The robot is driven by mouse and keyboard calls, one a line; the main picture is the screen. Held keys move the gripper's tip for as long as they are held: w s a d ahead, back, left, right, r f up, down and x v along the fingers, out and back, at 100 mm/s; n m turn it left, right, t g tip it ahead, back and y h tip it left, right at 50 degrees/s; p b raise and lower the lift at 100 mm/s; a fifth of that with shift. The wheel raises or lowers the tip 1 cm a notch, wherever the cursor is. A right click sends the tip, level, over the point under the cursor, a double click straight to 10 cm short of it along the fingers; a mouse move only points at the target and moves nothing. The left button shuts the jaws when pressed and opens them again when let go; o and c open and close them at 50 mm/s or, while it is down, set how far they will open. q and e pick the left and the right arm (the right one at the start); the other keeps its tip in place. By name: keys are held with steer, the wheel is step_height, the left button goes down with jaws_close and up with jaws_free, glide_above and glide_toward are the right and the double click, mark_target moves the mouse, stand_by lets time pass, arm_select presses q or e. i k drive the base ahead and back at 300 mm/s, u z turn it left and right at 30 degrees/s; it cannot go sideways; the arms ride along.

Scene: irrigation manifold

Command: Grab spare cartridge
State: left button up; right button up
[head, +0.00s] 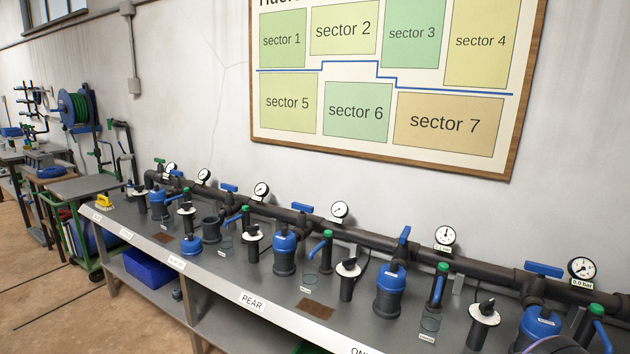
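I cannot pick out a spare cartridge for certain. Blue-topped dark filter housings stand in a row on the grey bench (215,268); one (285,253) is near the middle and another (390,292) is to its right. An open dark housing without a blue top (211,230) stands farther left. A blue cap-like part (190,245) sits on the bench beside it.
A dark pipe (375,238) with blue valve handles and round gauges (445,236) runs along the wall behind. A blue bin (148,268) is on the lower shelf. A green-framed cart (85,187) stands at the left. Brown floor is open at the lower left.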

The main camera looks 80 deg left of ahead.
mark_target(130, 187)
steer(key=z, duration=0.65)
steer(key=k, duration=2.7)
steer(key=u, duration=4)
steer(key=i, duration=1)
steer(key=u, duration=0.4)
steer(key=k, duration=1)
steer(key=u, duration=0.9)
